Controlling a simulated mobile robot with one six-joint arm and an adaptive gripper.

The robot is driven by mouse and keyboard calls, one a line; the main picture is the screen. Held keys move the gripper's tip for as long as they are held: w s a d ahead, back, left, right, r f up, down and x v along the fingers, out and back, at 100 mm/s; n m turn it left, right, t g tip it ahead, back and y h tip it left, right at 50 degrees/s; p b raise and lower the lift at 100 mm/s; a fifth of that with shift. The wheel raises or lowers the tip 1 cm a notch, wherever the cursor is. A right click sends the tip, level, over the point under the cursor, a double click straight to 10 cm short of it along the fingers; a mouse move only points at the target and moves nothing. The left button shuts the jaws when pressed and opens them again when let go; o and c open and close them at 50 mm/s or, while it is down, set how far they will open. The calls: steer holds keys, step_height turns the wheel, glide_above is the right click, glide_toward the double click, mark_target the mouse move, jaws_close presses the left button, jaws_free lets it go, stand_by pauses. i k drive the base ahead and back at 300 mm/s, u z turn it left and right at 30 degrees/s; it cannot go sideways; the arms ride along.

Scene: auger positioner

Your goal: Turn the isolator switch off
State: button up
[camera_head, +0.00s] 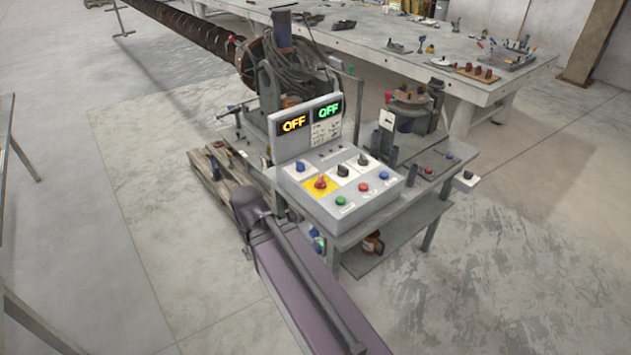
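The control box (345,207) stands on the front of the grey bench. The likely isolator switch (320,183) is a red rotary knob on a yellow square plate at the box's left front. Its exact handle angle is too small to tell. My purple arm link (310,290) rises from the bottom of the picture to the left of the box. My gripper is not in view.
Blue (300,167) and black (363,159) knobs and green (341,200), red (363,187) and blue (384,175) buttons surround the red knob. A long auger (190,35) lies behind. Floor (530,260) is clear at right.

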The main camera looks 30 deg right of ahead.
mark_target(321, 184)
steer(key=u, duration=0.1)
steer(key=k, duration=1.25)
steer(key=z, duration=1)
steer(key=i, duration=1)
